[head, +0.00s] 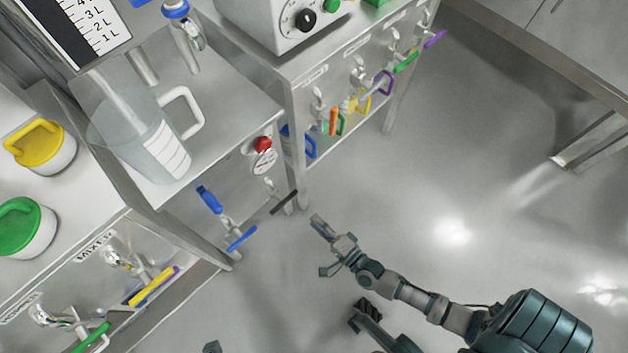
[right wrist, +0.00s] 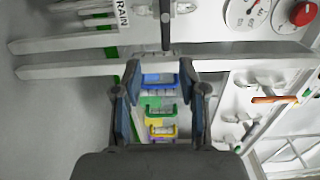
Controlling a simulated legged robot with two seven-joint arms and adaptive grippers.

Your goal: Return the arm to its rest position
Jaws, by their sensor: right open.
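My right arm (head: 430,303) reaches in from the lower right of the head view, over the grey floor. My right gripper (head: 322,248) is at its end, its two fingers spread and empty, in front of the bench with the valves. It touches nothing that I can see. In the right wrist view the right gripper (right wrist: 160,75) shows its fingers apart on both sides, with blue, green and yellow handled containers (right wrist: 158,105) visible beyond the gap.
A bench (head: 225,165) with a clear measuring jug (head: 150,140) stands at the left. Valves with blue handles (head: 210,200) stick out near the gripper. A second bench (head: 335,60) with coloured handles stands behind. The floor (head: 450,180) at the right is clear.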

